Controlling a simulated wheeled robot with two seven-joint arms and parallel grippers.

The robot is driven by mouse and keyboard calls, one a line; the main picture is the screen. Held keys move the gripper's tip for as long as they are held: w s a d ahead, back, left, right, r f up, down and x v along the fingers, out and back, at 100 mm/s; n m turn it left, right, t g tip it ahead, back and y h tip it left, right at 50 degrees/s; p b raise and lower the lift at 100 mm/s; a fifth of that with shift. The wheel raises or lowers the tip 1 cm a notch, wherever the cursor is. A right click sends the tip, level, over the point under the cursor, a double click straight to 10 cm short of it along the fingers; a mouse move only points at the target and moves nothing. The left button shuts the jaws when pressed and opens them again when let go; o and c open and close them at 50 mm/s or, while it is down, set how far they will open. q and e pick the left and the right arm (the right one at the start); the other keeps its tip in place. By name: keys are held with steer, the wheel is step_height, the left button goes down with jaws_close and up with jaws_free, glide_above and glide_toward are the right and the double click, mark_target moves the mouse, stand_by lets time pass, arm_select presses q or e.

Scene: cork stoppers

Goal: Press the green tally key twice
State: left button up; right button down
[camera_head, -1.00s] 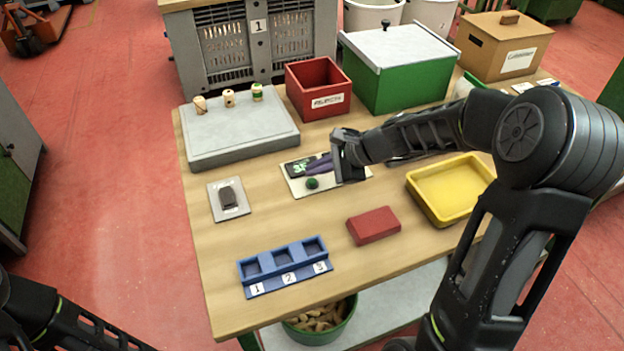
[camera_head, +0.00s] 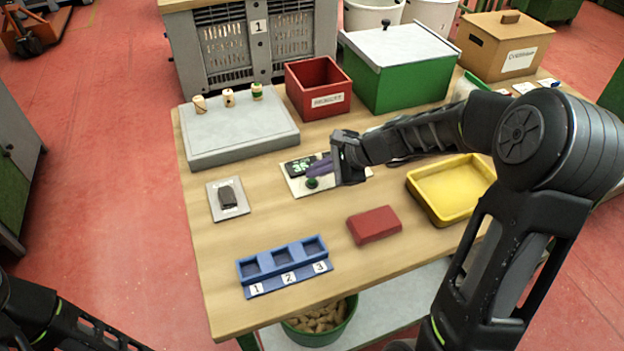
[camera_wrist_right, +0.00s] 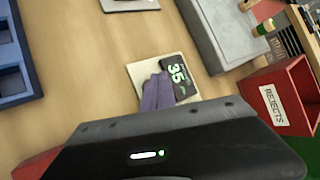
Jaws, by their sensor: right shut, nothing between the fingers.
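The tally counter is a pale board (camera_head: 299,187) on the table with a black display (camera_head: 299,167) and a round green key (camera_head: 312,183). In the right wrist view the display (camera_wrist_right: 175,72) shows green digits that look like 35. My right gripper (camera_head: 310,174) is shut and empty. Its purple fingers reach over the board, with the tips right at the key's upper edge; I cannot tell whether they touch it. In the right wrist view the fingers (camera_wrist_right: 157,92) cover the key. My left gripper is out of view; only part of that arm shows.
A grey slab (camera_head: 240,138) with several corks, a red box (camera_head: 318,88) and a green bin (camera_head: 400,75) stand behind. A small switch plate (camera_head: 228,210) is left of the counter. A red block (camera_head: 374,226), yellow tray (camera_head: 440,212) and blue numbered rack (camera_head: 284,266) lie in front.

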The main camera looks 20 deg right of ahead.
mark_target(316, 181)
steer(key=shift+f+b, duration=0.45)
stand_by(0.5)
steer(key=shift+r, duration=0.15)
steer(key=shift+r+p, duration=0.75)
step_height(316, 181, up, 5)
steer(key=p, duration=0.4)
stand_by(1.0)
